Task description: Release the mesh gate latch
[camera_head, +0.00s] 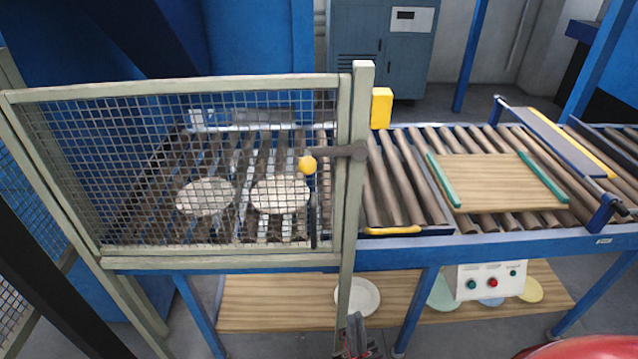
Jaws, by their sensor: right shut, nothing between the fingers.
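The mesh gate (220,256) is a pale frame with wire mesh, standing upright at the left in front of the roller conveyor. It looks closed against a pale post (362,110). The latch (340,152) is a dark horizontal bar that reaches from the post across the gate's right edge. Its yellow round knob (307,165) is at the bar's left end. My right gripper (356,324) is at the bottom centre, shut and empty, well below the latch in the picture and apart from it. My left gripper is not in view.
Two white plates (205,196) (281,195) lie on rollers behind the mesh. A wooden board (492,183) with green strips lies on the right rollers. A yellow block (381,108) is beside the post. A button box (491,281) hangs below the blue rail (470,247).

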